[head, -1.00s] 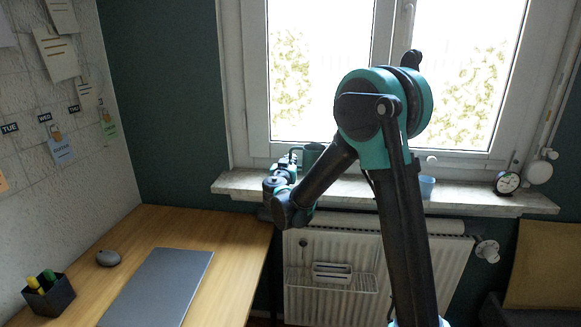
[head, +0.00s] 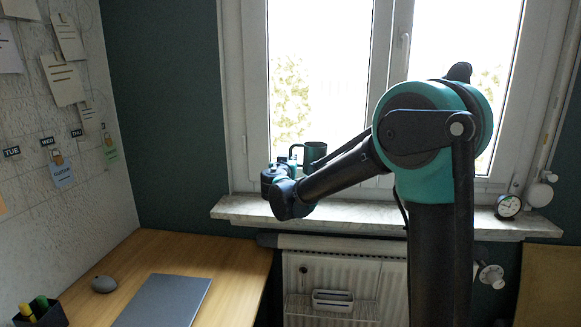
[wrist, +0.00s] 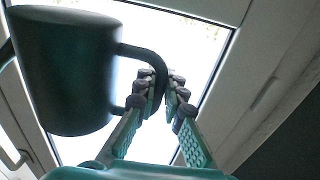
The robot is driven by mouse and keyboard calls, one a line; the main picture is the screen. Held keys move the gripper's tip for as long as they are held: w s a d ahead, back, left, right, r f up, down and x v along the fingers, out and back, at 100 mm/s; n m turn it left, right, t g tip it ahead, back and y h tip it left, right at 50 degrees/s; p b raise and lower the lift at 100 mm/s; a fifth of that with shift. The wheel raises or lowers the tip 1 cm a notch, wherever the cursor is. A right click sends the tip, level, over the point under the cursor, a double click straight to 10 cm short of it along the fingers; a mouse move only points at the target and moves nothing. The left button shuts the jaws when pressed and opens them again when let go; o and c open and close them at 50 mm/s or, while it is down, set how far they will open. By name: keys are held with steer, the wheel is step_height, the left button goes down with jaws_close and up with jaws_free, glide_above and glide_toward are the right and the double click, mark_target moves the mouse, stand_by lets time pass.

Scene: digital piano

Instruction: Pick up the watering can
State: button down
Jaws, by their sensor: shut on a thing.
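The watering can (head: 314,153) is a dark green, mug-like vessel with a loop handle. In the head view it is held above the windowsill in front of the window, partly hidden by my arm. In the wrist view its body (wrist: 70,75) fills the upper left, with a piece of what looks like its spout at the left edge. My gripper (wrist: 165,88) is shut on the loop handle, with its fingers on either side of the handle's outer part. In the head view my gripper (head: 291,160) is small and partly hidden by my wrist.
The windowsill (head: 235,207) runs under the window, with a small clock (head: 508,206) at its right. A radiator (head: 380,270) is below. The desk (head: 230,262) at left holds a laptop (head: 165,300), a mouse (head: 104,284) and a pen holder (head: 40,314).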

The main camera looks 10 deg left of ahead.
steer(key=shift+r, duration=2.45)
steer(key=shift+s, duration=0.1)
